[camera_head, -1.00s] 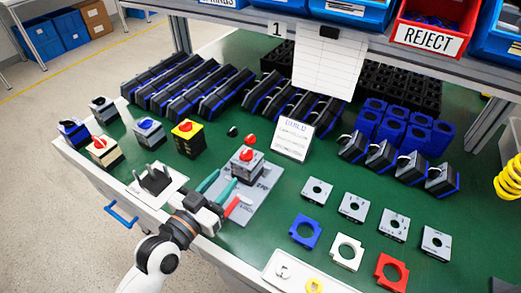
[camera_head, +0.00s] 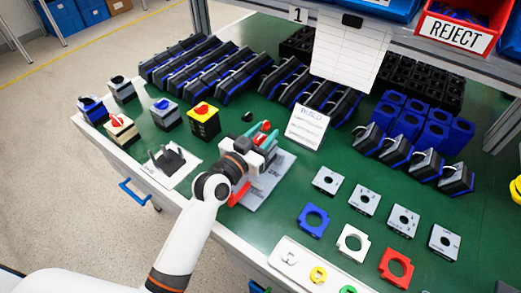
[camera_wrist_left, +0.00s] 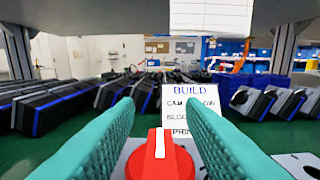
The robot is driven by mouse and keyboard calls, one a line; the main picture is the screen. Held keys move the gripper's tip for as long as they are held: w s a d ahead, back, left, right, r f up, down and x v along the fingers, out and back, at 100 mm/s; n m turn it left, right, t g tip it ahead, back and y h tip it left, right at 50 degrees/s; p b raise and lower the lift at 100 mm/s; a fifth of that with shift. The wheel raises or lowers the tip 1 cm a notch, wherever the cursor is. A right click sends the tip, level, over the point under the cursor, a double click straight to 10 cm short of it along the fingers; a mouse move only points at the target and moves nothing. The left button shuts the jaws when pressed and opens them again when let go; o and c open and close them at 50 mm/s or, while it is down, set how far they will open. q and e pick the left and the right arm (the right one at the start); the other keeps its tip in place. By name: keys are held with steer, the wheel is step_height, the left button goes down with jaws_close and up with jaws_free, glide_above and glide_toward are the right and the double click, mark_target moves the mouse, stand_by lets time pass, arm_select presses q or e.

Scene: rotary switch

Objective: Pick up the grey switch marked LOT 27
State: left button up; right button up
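A switch with a red knob (camera_head: 265,141) and pale body stands on a grey plate (camera_head: 278,185). Its red knob (camera_wrist_left: 160,155) shows in the left wrist view, low between my fingers. My left gripper (camera_head: 268,131) has teal fingers. It is open (camera_wrist_left: 160,108), with one finger on each side of the knob; contact cannot be told. My arm hides much of this switch. Two other grey switches stand at the left, one with a black knob (camera_head: 121,88) and one with a blue knob (camera_head: 164,110). No LOT 27 marking is readable. My right gripper is out of view.
A BUILD card (camera_head: 307,126) stands just behind the gripper. A yellow-topped switch (camera_head: 203,120) and a black fixture (camera_head: 171,160) are to the left. Rows of black-and-blue units (camera_head: 190,65) lie behind. Loose square plates (camera_head: 364,200) lie at right. A red handle (camera_head: 239,194) sits beside my gripper.

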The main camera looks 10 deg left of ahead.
arm_select(q)
steer(key=shift+w+d, duration=0.1)
steer(key=shift+w, duration=0.2)
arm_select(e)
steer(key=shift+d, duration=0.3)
arm_select(q)
steer(key=shift+c, duration=0.6)
jaws_close()
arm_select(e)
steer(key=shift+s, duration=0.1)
